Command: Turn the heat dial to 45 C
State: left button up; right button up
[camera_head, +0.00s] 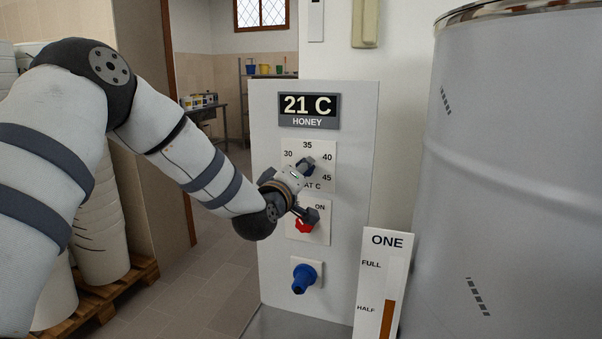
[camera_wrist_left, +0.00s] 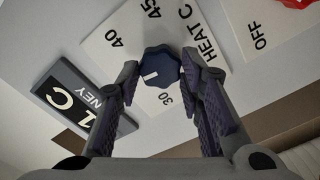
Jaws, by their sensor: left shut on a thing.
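The dark blue heat dial (camera_wrist_left: 160,66) has a white mark. In the left wrist view the mark points to the side between 30 and 40. The 35 label is hidden there by a finger. My left gripper (camera_wrist_left: 160,72) is shut on the dial, one finger on each side. In the head view, my left gripper (camera_head: 305,170) covers most of the dial. The dial's white scale plate (camera_head: 329,168) shows 30, 35, 40 and 45. The display (camera_head: 308,111) above reads 21 C, HONEY. My right gripper is not in view.
A red switch (camera_head: 303,226), with ON visible beside it, is just below the gripper. A blue knob (camera_head: 304,279) is lower on the panel (camera_head: 355,140). A level gauge (camera_head: 372,276) marked ONE and a big grey tank (camera_head: 520,180) stand to the right.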

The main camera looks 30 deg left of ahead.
pick_arm(q)
jog(key=m, duration=2.1)
jog(key=shift+r+m, duration=0.15)
jog(key=shift+m, duration=0.25)
dwell(0.3)
jog(key=o, duration=1.2)
jog(key=shift+c, duration=0.2)
jog(key=v, duration=1.2)
